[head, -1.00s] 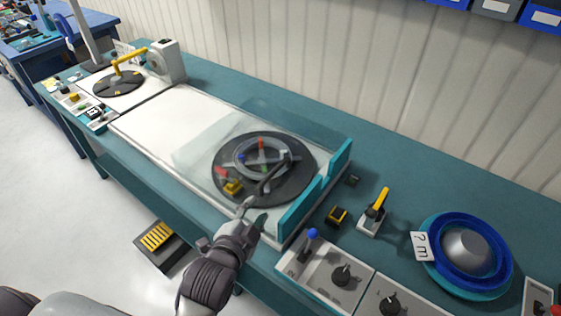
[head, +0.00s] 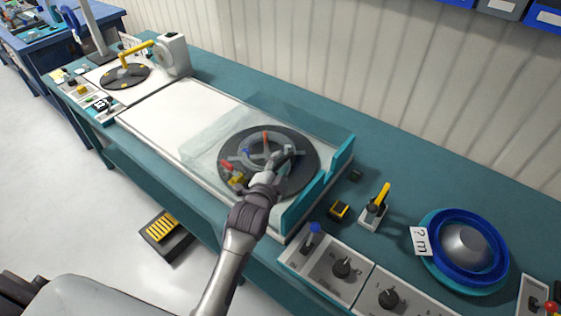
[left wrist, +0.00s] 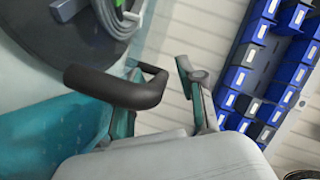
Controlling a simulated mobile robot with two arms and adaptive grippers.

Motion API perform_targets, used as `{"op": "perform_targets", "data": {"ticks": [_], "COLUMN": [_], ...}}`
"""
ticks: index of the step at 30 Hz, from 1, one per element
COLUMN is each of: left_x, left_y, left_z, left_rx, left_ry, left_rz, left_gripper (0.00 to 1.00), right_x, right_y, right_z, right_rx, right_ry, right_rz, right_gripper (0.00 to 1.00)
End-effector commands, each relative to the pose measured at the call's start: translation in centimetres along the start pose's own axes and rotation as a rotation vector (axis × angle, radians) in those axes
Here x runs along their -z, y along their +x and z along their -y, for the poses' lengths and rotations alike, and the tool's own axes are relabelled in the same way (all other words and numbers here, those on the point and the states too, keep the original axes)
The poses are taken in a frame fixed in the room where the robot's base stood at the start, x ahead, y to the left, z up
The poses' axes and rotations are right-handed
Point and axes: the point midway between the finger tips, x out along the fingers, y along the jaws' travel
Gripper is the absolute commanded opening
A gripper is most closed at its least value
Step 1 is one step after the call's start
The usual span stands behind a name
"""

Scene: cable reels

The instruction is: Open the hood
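The hood (head: 205,150) is a clear cover with teal end pieces (head: 318,195). It lies down over a dark round turntable (head: 305,172) that carries a grey coil and coloured parts. My left gripper (head: 284,160) reaches in over the hood's front right part. In the left wrist view, the black bar-shaped handle (left wrist: 112,90) crosses in front of one finger. The other finger stands apart to the right, so the gripper (left wrist: 160,85) is open. I cannot tell whether it touches the handle. My right gripper is not in view.
Right of the hood are a yellow-handled lever (head: 378,200), a control box with knobs (head: 325,265) and a blue reel (head: 437,258). A measuring wheel (head: 172,52) stands at the far left. A yellow-and-black pedal (head: 163,228) is on the floor. Blue bins (left wrist: 262,30) hang on the wall.

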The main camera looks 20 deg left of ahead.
Motion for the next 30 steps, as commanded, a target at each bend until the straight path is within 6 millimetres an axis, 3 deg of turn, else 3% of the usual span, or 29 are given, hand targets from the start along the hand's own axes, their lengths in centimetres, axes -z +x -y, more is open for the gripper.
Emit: {"op": "perform_targets", "data": {"ticks": [11,19,30], "left_x": [0.01,0.01,-0.04], "left_y": [0.74,0.72,0.73], "left_z": [0.0,-0.01,0.01], "left_rx": [0.0,0.0,-0.001], "left_ry": [-0.001,-0.001,-0.001], "left_rz": [0.0,0.0,0.0], "left_gripper": [0.39,0.0,0.0], "right_x": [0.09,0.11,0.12], "right_y": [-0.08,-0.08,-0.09], "right_z": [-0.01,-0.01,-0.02], "right_rx": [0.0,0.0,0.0], "right_ry": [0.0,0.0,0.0], "right_rz": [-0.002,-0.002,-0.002], "right_gripper": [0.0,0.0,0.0]}}
